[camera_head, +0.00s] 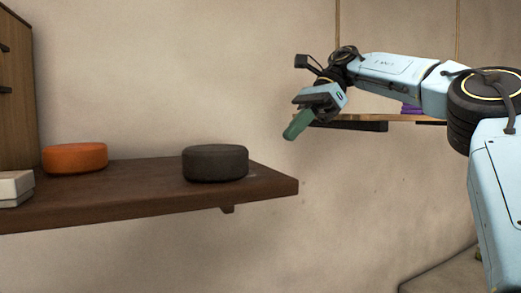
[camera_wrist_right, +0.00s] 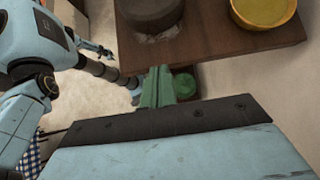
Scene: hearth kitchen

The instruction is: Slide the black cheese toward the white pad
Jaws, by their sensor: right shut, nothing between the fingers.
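The black cheese (camera_head: 215,163) is a dark round block on the dark wooden shelf (camera_head: 130,200), near its right end. It also shows at the top of the right wrist view (camera_wrist_right: 150,12). A whitish block (camera_head: 14,188), perhaps the white pad, is cut off at the left edge of the head view. A small pale patch (camera_wrist_right: 163,33) lies on the shelf beside the black cheese. My right gripper (camera_head: 293,130), with green fingers, is shut and empty. It is to the right of the cheese, beyond the shelf end, and apart from it. My left gripper is not in view.
An orange round block (camera_head: 75,158) sits left of the black cheese. A yellow round thing (camera_wrist_right: 265,10) and a green round thing (camera_wrist_right: 183,86) show in the wrist view. A second shelf (camera_head: 350,125) is behind my right arm. Shelf between orange and black blocks is clear.

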